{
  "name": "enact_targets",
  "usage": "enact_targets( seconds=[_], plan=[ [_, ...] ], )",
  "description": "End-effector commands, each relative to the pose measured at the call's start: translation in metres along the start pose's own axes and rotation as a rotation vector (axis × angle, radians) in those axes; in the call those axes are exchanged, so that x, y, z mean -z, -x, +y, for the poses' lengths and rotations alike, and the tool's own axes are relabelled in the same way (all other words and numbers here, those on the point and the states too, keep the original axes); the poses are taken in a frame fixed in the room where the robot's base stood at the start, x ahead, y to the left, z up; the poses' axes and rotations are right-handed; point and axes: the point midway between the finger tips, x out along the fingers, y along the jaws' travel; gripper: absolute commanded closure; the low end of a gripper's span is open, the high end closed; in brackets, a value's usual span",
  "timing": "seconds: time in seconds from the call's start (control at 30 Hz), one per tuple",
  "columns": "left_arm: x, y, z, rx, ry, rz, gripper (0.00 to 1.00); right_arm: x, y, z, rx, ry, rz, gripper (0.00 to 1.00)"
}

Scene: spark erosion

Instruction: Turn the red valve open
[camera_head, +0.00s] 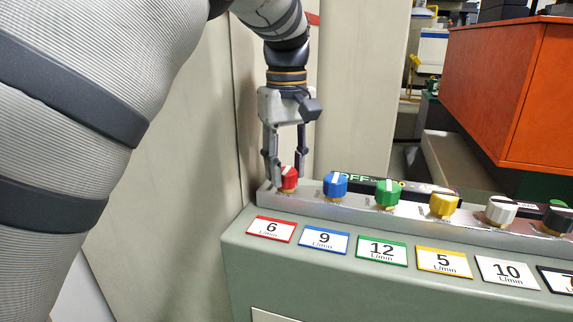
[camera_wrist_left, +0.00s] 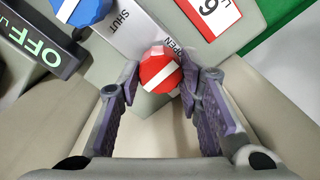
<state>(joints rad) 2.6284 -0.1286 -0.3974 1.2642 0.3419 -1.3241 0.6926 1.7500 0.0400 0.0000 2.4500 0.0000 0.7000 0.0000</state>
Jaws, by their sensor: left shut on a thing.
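The red valve (camera_head: 289,178) is a faceted red knob with a white stripe, at the left end of a row of knobs on a metal rail. My left gripper (camera_head: 287,165) reaches down from above, its fingers on either side of the red valve and shut on it. In the left wrist view the red valve (camera_wrist_left: 160,71) sits between the fingertips (camera_wrist_left: 160,80). Its white stripe runs from lower left to upper right. The words SHUT and OPEN are printed on the rail beside it, OPEN nearer the knob. My right gripper is not in view.
The blue knob (camera_head: 335,185) stands close to the right of the red valve, followed by green (camera_head: 388,194), yellow (camera_head: 444,205) and other knobs. Flow labels lie along the green-grey front ledge. A beige panel (camera_head: 355,90) rises behind. An orange box (camera_head: 500,90) stands at right.

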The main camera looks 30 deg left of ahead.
Motion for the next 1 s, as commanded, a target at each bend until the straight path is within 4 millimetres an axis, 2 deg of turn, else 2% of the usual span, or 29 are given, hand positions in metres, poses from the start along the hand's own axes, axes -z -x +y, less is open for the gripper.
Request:
enact_targets(
  seconds=[0.1, 0.13, 0.2, 0.47, 0.57, 0.67, 0.9, 1.0],
  plan=[
    [0.000, 0.000, 0.000, 0.000, 0.002, 0.001, 0.95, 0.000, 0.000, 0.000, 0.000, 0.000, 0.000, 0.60],
    [0.000, 0.000, 0.000, 0.000, 0.001, 0.001, 0.63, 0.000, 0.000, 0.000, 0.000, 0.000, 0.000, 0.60],
    [0.000, 0.000, 0.000, 0.000, 0.001, 0.000, 0.47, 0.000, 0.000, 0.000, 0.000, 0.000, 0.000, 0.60],
    [0.000, 0.000, 0.000, 0.000, 0.000, 0.000, 0.47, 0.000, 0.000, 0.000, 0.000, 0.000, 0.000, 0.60],
    [0.001, 0.007, 0.000, -0.003, 0.000, 0.001, 0.47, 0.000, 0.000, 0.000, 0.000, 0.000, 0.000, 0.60],
    [0.001, 0.028, 0.001, -0.006, -0.001, 0.004, 0.47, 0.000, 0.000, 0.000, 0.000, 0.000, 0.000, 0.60],
    [0.001, 0.094, 0.001, -0.005, 0.000, 0.003, 0.47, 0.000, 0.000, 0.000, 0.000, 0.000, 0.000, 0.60],
    [0.001, 0.109, 0.001, -0.003, -0.001, 0.001, 0.47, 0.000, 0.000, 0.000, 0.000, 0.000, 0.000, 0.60]
  ],
)
